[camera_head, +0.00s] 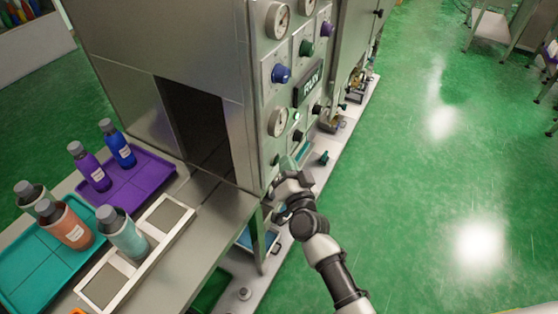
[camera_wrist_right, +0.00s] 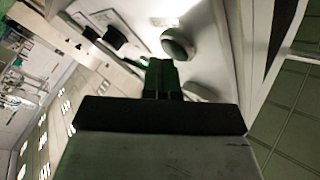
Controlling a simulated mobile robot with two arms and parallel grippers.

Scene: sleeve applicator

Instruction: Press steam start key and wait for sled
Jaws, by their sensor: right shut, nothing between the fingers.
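The steel machine's control panel (camera_head: 290,75) carries gauges, coloured knobs and a display (camera_head: 308,85) reading "RUN". I cannot tell which control is the steam start key. My right gripper (camera_head: 289,166) is at the lower part of the panel, shut and empty, fingers toward the panel. In the right wrist view the shut fingers (camera_wrist_right: 162,76) are close to a round knob (camera_wrist_right: 178,44); contact cannot be told. A white frame with grey pads (camera_head: 148,282), perhaps the sled, lies on the steel table outside the dark opening (camera_head: 195,120). My left gripper is out of view.
A teal bottle (camera_head: 124,236) stands at the white frame. A purple tray (camera_head: 135,185) and a teal tray (camera_head: 40,265) hold several bottles on the left. A ledge with small fittings (camera_head: 332,122) runs along the machine. The green floor (camera_head: 440,170) at right is open.

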